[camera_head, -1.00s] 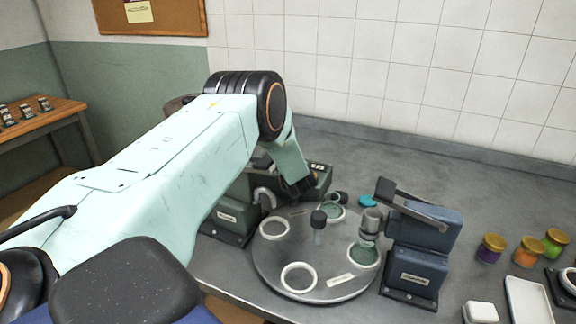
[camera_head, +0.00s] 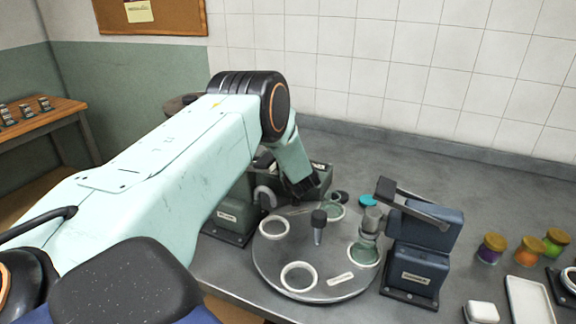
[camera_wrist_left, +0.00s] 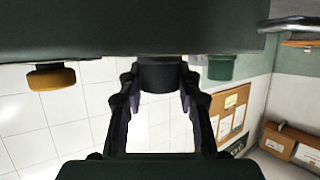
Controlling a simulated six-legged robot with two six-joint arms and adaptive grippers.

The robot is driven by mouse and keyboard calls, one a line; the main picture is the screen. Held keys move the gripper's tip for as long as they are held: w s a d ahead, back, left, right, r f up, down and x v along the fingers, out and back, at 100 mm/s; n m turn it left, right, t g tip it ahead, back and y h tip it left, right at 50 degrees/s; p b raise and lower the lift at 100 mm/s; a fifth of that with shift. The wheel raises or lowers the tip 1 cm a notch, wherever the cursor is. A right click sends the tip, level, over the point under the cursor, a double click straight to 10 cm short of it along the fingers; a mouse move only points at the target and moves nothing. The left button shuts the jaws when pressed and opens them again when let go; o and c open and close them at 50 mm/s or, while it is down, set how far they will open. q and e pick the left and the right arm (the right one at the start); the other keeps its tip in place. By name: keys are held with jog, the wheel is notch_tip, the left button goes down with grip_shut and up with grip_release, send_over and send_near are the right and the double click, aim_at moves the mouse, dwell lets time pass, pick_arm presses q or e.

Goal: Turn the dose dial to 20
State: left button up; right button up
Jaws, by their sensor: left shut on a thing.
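My left gripper (camera_head: 303,186) is at the green dosing machine (camera_head: 229,214), which stands behind the round turntable. In the left wrist view, its two fingers (camera_wrist_left: 159,88) are on either side of a dark round knob (camera_wrist_left: 160,76), which looks like the dose dial, and they are shut on it. The knob sticks out from the machine's dark green face (camera_wrist_left: 120,30). In the head view the gripper and arm hide the dial. No dial number or pointer can be read. My right gripper is not in view.
The turntable (camera_head: 328,293) carries several pale rings. A blue machine (camera_head: 417,262) with a lever stands to its right. Jars with purple (camera_head: 491,248), orange (camera_head: 529,252) and green contents stand at the far right, near a white tray (camera_head: 528,300). The counter behind is mostly clear.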

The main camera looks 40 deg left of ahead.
pick_arm(q)
jog(key=shift+w+f+n+g+y+b, duration=0.1)
jog(key=shift+f+n+g+y+b, duration=0.05)
jog(key=shift+n+g+y+b, duration=0.65)
jog(key=n+g+y+b, duration=0.1)
jog(key=n+g+b, duration=0.1)
jog(key=b, duration=0.3)
jog(key=shift+n+g, duration=0.4)
jog(key=shift+n+g+b, duration=0.8)
jog(key=shift+g+b, duration=0.2)
jog(key=shift+b, duration=0.55)
jog(key=shift+r, duration=0.2)
jog(key=o, duration=1.1)
jog(key=shift+o, duration=0.4)
notch_tip(320, 180, up, 10)
